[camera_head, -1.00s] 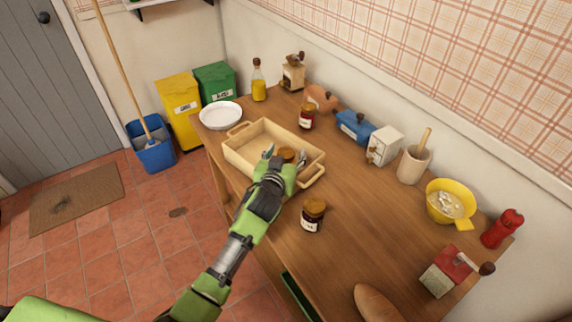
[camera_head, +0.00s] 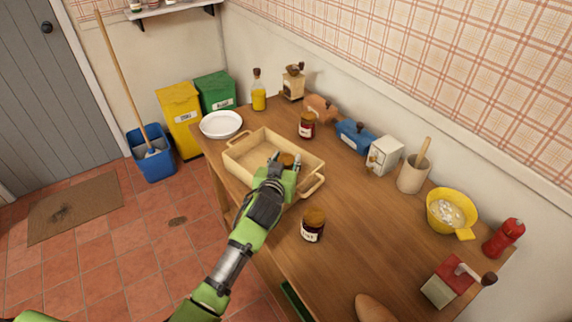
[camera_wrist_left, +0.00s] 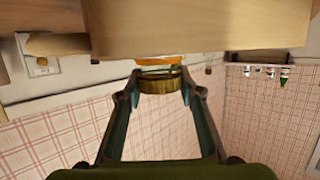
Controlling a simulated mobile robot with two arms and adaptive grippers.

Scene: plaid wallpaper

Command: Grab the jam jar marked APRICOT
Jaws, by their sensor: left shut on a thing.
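A jar with a brown-gold lid (camera_head: 287,159) stands at the right part of the cream tray (camera_head: 240,165). My left gripper (camera_head: 285,164) is shut on this jar from the front. In the left wrist view the gold lid (camera_wrist_left: 160,84) sits between the fingers, with orange contents (camera_wrist_left: 158,65) beside it. The tray's wall hides the rest of the jar, and no label of it shows. A dark jar (camera_head: 313,226) stands on the table in front of the tray, and a red jar (camera_head: 307,126) stands behind it. Their labels are too small to read. My right gripper is not seen.
The wooden table (camera_head: 350,265) is bare at its middle. A white plate (camera_head: 221,124) lies left of the tray. An oil bottle (camera_head: 258,92), grinders, a blue box (camera_head: 354,136), a utensil crock (camera_head: 412,170) and a yellow bowl (camera_head: 450,212) line the wall side. A loaf (camera_head: 375,308) lies at the front.

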